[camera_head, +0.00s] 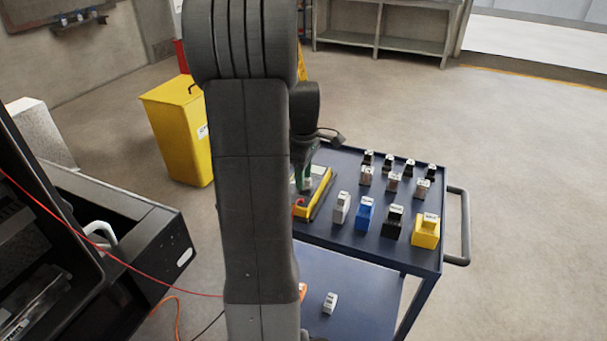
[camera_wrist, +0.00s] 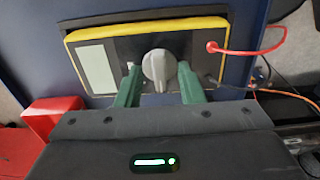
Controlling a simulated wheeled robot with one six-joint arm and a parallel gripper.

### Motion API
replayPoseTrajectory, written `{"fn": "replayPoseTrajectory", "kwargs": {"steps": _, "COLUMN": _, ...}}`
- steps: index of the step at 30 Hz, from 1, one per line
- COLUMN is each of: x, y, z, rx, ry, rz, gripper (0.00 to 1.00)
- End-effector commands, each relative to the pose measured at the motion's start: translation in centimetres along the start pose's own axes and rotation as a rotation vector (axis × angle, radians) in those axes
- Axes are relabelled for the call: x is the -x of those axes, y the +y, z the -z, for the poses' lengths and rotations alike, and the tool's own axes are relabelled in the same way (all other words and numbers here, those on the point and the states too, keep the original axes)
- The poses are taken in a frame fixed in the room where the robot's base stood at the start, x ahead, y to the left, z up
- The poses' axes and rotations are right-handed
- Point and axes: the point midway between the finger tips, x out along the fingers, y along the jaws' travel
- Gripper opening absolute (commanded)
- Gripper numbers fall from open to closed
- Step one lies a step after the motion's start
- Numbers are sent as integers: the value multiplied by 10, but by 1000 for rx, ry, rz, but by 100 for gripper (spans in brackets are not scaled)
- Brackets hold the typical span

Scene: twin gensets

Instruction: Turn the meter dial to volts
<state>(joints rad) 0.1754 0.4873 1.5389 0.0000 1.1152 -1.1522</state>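The yellow-edged meter (camera_wrist: 205,25) lies on the blue cart, with a grey screen (camera_wrist: 97,69) on the left of its dark face. Its round grey dial (camera_wrist: 159,68) shows in the middle in the wrist view; the dial's markings cannot be read. My gripper (camera_wrist: 158,80) has its two green fingers apart, one on each side of the dial, with a visible gap on each side. In the head view the meter (camera_head: 318,196) is partly hidden behind my arm, and my gripper (camera_head: 302,172) is over it.
Several labelled blocks, including a blue one (camera_head: 365,214) and a yellow one (camera_head: 426,231), stand on the cart top (camera_head: 345,160) right of the meter. A red lead (camera_wrist: 250,51) plugs into the meter. A red block (camera_wrist: 52,117) is beside it. A yellow bin (camera_head: 180,130) stands behind left.

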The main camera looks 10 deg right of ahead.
Motion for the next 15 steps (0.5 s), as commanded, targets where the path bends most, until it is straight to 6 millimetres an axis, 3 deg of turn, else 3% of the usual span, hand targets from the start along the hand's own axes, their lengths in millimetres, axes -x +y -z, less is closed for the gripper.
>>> {"fn": "replayPoseTrajectory", "kwargs": {"steps": 1, "x": 0, "y": 0, "z": 0, "rx": 0, "ry": 0, "rz": 0, "gripper": 35}}
{"fn": "replayPoseTrajectory", "kwargs": {"steps": 6, "x": 0, "y": 0, "z": 0, "rx": 0, "ry": 0, "rz": 0, "gripper": 1}}
{"fn": "replayPoseTrajectory", "kwargs": {"steps": 15, "x": 1, "y": 0, "z": 0, "rx": -15, "ry": 0, "rz": 0, "gripper": 0}}
